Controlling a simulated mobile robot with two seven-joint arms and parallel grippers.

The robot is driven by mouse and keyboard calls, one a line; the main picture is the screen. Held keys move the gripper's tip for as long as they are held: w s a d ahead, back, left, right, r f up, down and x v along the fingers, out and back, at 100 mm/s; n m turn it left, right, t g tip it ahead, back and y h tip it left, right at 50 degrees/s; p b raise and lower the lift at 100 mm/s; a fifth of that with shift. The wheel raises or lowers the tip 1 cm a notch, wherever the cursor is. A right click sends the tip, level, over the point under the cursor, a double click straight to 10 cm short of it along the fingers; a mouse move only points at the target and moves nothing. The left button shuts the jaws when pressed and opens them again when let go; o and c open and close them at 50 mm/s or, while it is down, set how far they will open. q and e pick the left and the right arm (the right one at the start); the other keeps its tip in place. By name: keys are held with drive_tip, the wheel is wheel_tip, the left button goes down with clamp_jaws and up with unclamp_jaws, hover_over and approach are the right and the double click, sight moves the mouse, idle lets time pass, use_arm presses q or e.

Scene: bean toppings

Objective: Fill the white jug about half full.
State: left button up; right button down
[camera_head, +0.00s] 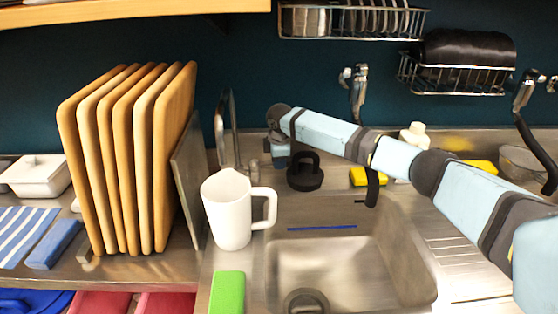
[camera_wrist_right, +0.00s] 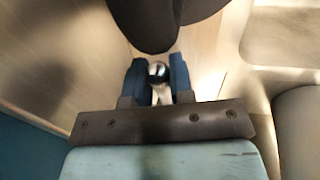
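The white jug (camera_head: 228,208) stands upright at the left edge of the sink, its handle to the right; its inside is hidden from this angle. A metal tap (camera_head: 235,125) rises right behind it; I see no water stream. My right gripper (camera_head: 276,158) reaches in from the right to beside the tap. In the right wrist view, a shiny metal knob (camera_wrist_right: 158,70) lies between the two blue fingers of the right gripper (camera_wrist_right: 159,78); whether they press on it I cannot tell. My left gripper is not in view.
The sink (camera_head: 330,255) is right of the jug. A green sponge (camera_head: 228,292) lies in front of the jug, and wooden boards (camera_head: 130,160) stand to its left. A black ring-handled object (camera_head: 306,174) and a yellow sponge (camera_head: 366,177) sit behind the sink.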

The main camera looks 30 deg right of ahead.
drive_tip(key=shift+s+a+r+p, duration=0.1)
drive_tip(key=shift+r+p, duration=0.05)
drive_tip(key=shift+p, duration=0.25)
drive_tip(key=m+p, duration=0.1)
drive_tip(key=p, duration=0.2)
drive_tip(key=s+a+m+p, duration=0.1)
drive_tip(key=m+p, duration=0.1)
drive_tip(key=p, duration=0.1)
drive_tip(key=s+m+p, duration=0.1)
drive_tip(key=p, duration=0.2)
drive_tip(key=shift+s+a+r+m+h, duration=0.1)
drive_tip(key=shift+s+a+m+h, duration=0.05)
drive_tip(key=shift+a+m+h, duration=0.2)
drive_tip(key=shift+s+a+m+g+p, duration=0.25)
drive_tip(key=shift+m+p, duration=0.2)
drive_tip(key=shift+p, duration=0.3)
drive_tip(key=shift+a+f, duration=0.1)
drive_tip(key=shift+f, duration=0.1)
drive_tip(key=c, duration=1)
unclamp_jaws()
wheel_tip(320, 180, up, 14)
drive_tip(key=s+a+b, duration=0.1)
drive_tip(key=a, duration=0.1)
drive_tip(key=shift+s+f, duration=0.25)
